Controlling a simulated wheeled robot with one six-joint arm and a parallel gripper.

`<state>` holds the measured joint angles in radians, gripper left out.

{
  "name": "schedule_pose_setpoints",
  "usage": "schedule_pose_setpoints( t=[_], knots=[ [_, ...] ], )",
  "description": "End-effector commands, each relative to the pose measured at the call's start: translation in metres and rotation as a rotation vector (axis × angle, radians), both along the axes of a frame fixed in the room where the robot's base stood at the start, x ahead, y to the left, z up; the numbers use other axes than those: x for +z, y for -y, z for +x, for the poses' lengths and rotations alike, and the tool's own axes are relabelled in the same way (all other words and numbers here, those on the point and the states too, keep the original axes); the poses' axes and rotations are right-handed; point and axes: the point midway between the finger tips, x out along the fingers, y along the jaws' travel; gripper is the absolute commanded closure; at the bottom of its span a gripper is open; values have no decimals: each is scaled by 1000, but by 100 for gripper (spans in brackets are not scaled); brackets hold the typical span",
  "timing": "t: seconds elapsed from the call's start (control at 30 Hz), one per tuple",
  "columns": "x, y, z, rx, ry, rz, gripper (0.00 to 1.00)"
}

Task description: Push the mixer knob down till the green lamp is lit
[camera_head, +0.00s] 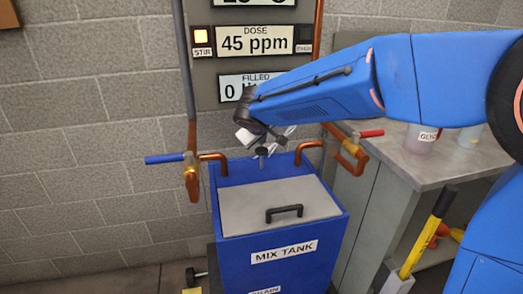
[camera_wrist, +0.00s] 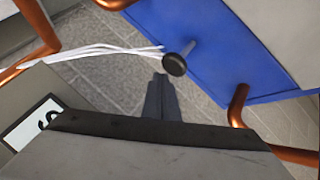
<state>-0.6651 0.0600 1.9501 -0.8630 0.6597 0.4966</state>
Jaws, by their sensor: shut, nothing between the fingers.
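The mixer knob, a round black cap on a thin grey rod (camera_wrist: 174,64), stands at the back edge of the blue mix tank (camera_head: 283,265). It also shows in the head view (camera_head: 262,151). My gripper (camera_wrist: 160,78) is shut and empty, its dark fingertips just beside the knob in the wrist view; I cannot tell whether they touch. In the head view my gripper (camera_head: 268,137) is small and partly hidden by my blue arm, close above the knob. No lit green lamp shows.
White cables (camera_wrist: 105,50) run to near the knob. Copper pipes (camera_head: 212,157) with a blue-handled valve (camera_head: 164,159) and a red-handled valve (camera_head: 371,133) flank the tank. The tank's grey lid (camera_head: 240,215) has a black handle. A grey bench (camera_head: 420,165) stands right.

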Motion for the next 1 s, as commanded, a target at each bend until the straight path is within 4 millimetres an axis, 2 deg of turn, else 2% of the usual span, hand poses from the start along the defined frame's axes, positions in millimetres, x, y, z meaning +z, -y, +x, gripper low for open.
schedule_pose_setpoints(
  t=[1.0],
  knots=[
    [-9,0,0,0,0,0,100]
  ],
)
